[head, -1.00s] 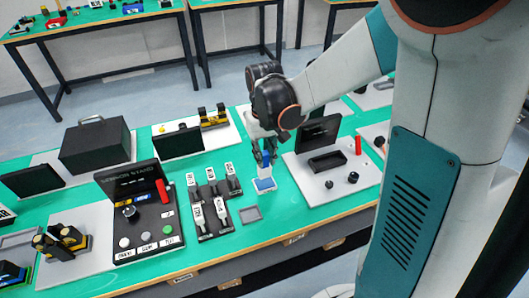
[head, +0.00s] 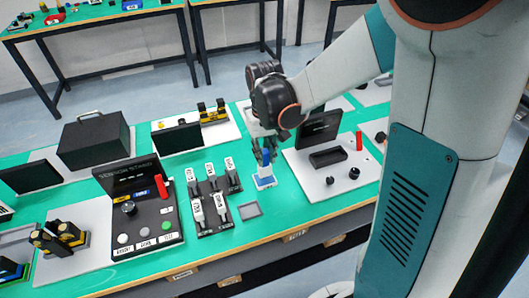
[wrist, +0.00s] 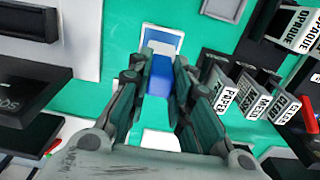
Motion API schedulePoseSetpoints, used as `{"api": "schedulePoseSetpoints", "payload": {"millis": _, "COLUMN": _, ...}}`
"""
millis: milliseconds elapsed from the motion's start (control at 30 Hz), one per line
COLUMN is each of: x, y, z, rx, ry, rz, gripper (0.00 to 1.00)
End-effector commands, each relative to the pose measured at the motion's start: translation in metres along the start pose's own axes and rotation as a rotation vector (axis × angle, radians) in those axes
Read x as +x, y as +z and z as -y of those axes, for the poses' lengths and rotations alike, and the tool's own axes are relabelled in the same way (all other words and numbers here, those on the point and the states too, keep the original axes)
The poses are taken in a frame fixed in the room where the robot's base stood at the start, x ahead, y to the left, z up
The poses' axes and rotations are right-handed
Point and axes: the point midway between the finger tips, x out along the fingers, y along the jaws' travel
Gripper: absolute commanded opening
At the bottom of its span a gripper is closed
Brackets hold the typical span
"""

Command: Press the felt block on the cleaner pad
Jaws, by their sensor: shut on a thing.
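My gripper (head: 265,155) is shut on a blue block (wrist: 160,76), which I take to be the felt block. The block also shows between the fingers in the head view (head: 266,157). The cleaner pad (head: 265,183), a small white-framed plate with a blue face, lies on the green table just in front of the gripper. It also shows beyond the block in the wrist view (wrist: 161,41). The block overlaps the pad's near edge in the wrist view. I cannot tell whether they touch. The fingers hide the block's sides.
A grey tray (head: 249,209) lies in front of the pad. A rack of labelled pieces (head: 211,199) is left of it. The black sensor stand (head: 135,205) is farther left. A white board (head: 330,186) with black parts and a red cylinder (head: 359,141) is close on the right.

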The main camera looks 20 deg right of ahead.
Motion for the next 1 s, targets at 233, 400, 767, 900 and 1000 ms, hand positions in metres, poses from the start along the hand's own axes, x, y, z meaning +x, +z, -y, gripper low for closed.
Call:
{"api": "schedulePoseSetpoints", "payload": {"millis": 233, "x": 0.000, "y": 0.000, "z": 0.000, "rx": 0.000, "ry": 0.000, "rz": 0.000, "gripper": 0.01}}
{"api": "schedulePoseSetpoints", "payload": {"millis": 400, "x": 0.000, "y": 0.000, "z": 0.000, "rx": 0.000, "ry": 0.000, "rz": 0.000, "gripper": 0.01}}
{"api": "schedulePoseSetpoints", "payload": {"millis": 767, "x": 0.006, "y": 0.000, "z": 0.000, "rx": 0.000, "ry": 0.000, "rz": 0.000, "gripper": 0.01}}
{"api": "schedulePoseSetpoints", "payload": {"millis": 900, "x": 0.009, "y": 0.000, "z": 0.000, "rx": 0.000, "ry": 0.000, "rz": 0.000, "gripper": 0.01}}
{"api": "schedulePoseSetpoints", "payload": {"millis": 1000, "x": 0.011, "y": 0.000, "z": 0.000, "rx": 0.000, "ry": 0.000, "rz": 0.000, "gripper": 0.01}}
